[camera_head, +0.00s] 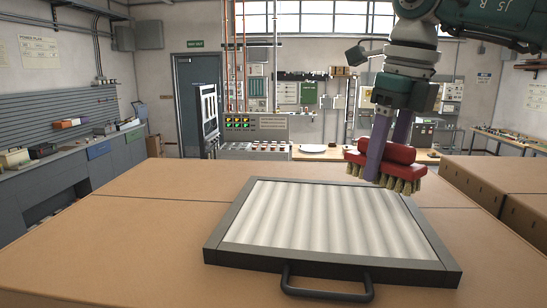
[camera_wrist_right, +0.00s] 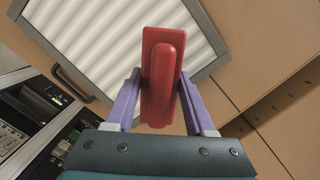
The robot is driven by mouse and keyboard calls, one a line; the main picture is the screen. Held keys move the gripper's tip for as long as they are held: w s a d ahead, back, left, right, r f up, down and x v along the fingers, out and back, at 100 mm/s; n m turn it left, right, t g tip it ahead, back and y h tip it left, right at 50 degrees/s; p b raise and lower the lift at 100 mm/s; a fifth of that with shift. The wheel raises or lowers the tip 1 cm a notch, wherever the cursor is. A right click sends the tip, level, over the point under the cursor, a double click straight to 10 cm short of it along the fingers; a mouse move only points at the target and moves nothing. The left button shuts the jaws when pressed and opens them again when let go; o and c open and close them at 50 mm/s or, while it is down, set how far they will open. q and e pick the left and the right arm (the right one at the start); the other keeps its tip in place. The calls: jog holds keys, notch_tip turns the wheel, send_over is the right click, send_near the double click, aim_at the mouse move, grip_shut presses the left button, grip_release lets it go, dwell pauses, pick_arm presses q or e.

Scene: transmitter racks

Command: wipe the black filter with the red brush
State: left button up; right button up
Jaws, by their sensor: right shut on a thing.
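The filter has a black frame (camera_head: 226,226) around white pleated material (camera_head: 310,220) and lies flat on the brown box top, its black handle (camera_head: 327,294) toward me. My right gripper (camera_head: 382,172) is shut on the red brush (camera_head: 405,158), which has pale bristles pointing down. The brush is over the far right part of the filter; I cannot tell whether the bristles touch it. In the right wrist view the brush (camera_wrist_right: 161,75) sits between the purple fingers, with the white pleats (camera_wrist_right: 120,30) behind it. My left gripper is not in view.
The brown box top (camera_head: 130,225) has free room left of the filter. More brown boxes (camera_head: 490,180) stand at the right. Behind are a control console (camera_head: 255,128), a table with a white round thing (camera_head: 312,148), and a grey workbench (camera_head: 60,170) along the left wall.

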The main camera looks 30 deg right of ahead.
jog(key=shift+r+p, duration=1.05)
jog(key=shift+r, duration=0.6)
